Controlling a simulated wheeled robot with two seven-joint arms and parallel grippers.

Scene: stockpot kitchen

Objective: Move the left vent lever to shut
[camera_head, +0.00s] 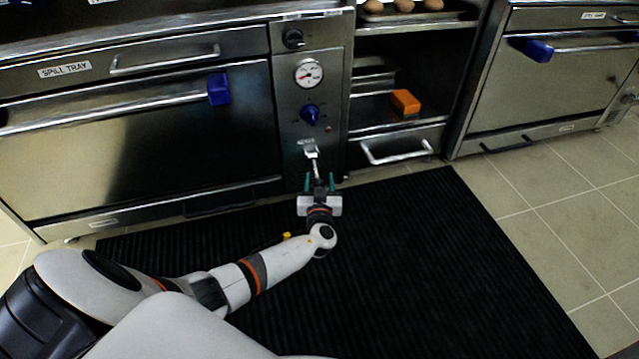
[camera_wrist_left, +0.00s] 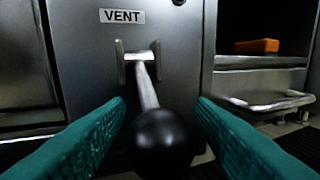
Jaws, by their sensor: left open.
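The vent lever (camera_head: 315,165) is a metal rod on the lower part of the control panel between the left oven and the open shelf. In the left wrist view the lever (camera_wrist_left: 147,88) comes out of a bracket under a "VENT" label (camera_wrist_left: 122,16) and ends in a black ball knob (camera_wrist_left: 162,140). My left gripper (camera_head: 320,184) is open in front of the panel. Its teal fingers stand on either side of the knob, with a gap on each side. My right gripper is not in view.
A blue knob (camera_head: 310,114) and a gauge (camera_head: 309,73) sit above the lever. To the right are a drawer handle (camera_head: 398,153) and an orange block (camera_head: 405,102) on the shelf. A black mat (camera_head: 400,260) covers the floor, clear to the right of my arm.

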